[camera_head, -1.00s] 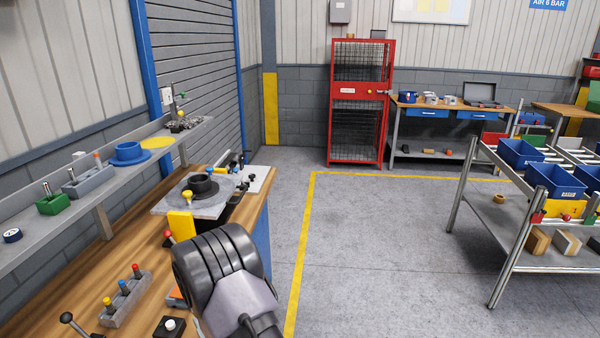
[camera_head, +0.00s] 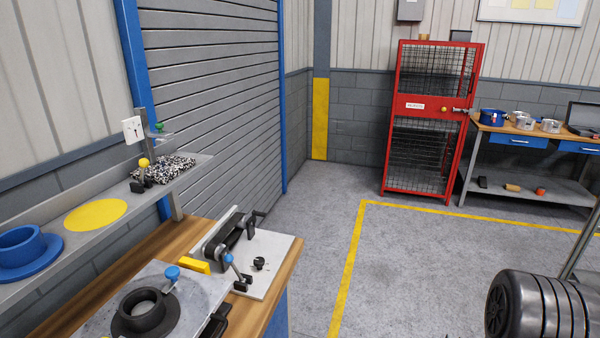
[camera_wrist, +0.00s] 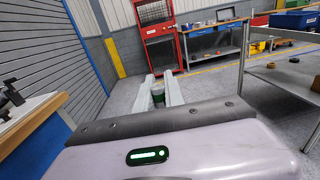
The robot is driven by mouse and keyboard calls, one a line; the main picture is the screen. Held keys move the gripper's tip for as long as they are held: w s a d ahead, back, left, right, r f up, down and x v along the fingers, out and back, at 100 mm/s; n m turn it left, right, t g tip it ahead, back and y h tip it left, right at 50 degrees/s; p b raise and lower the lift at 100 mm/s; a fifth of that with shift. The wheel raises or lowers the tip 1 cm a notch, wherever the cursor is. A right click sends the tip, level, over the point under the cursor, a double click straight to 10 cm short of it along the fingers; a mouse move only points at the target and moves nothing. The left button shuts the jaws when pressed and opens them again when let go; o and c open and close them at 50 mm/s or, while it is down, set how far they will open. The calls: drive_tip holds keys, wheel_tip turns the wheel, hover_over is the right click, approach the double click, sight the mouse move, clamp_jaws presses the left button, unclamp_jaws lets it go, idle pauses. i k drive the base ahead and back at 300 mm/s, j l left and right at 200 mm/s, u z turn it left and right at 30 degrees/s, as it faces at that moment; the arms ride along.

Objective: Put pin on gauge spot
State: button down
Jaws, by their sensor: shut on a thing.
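In the wrist view my gripper (camera_wrist: 160,84) points forward over open floor, with its two pale fingers shut on a small green and pale thing (camera_wrist: 158,98). It may be the pin, but most of it is hidden between the fingers and its shape is unclear. I cannot tell for sure which place is the gauge spot. A flat yellow disc (camera_head: 96,215) lies bare on the grey shelf (camera_head: 52,268) in the head view, between a blue flanged ring (camera_head: 28,252) and a heap of small dark and light parts (camera_head: 165,170).
The wooden bench (camera_head: 262,310) carries a dark flanged ring (camera_head: 138,312) on a grey plate and a lever fixture (camera_head: 235,240) on a white plate (camera_head: 275,262). A red mesh cabinet (camera_head: 430,125) and a second bench (camera_head: 488,121) stand behind.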

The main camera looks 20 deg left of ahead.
sight(171, 164)
drive_tip(key=i+u, duration=0.1)
drive_tip(key=i, duration=0.75)
drive_tip(key=i+u, duration=0.1)
drive_tip(key=i, duration=0.8)
drive_tip(key=i+l+u, duration=0.1)
drive_tip(key=i, duration=0.75)
drive_tip(key=i+j+u, duration=0.2)
drive_tip(key=i+u, duration=0.2)
drive_tip(key=i+j+u, duration=0.1)
drive_tip(key=i+u, duration=0.7)
drive_tip(key=i+l+u, duration=0.15)
drive_tip(key=i+u, duration=0.25)
drive_tip(key=i+l+u, duration=0.2)
drive_tip(key=u, duration=0.2)
drive_tip(key=i+l, duration=0.05)
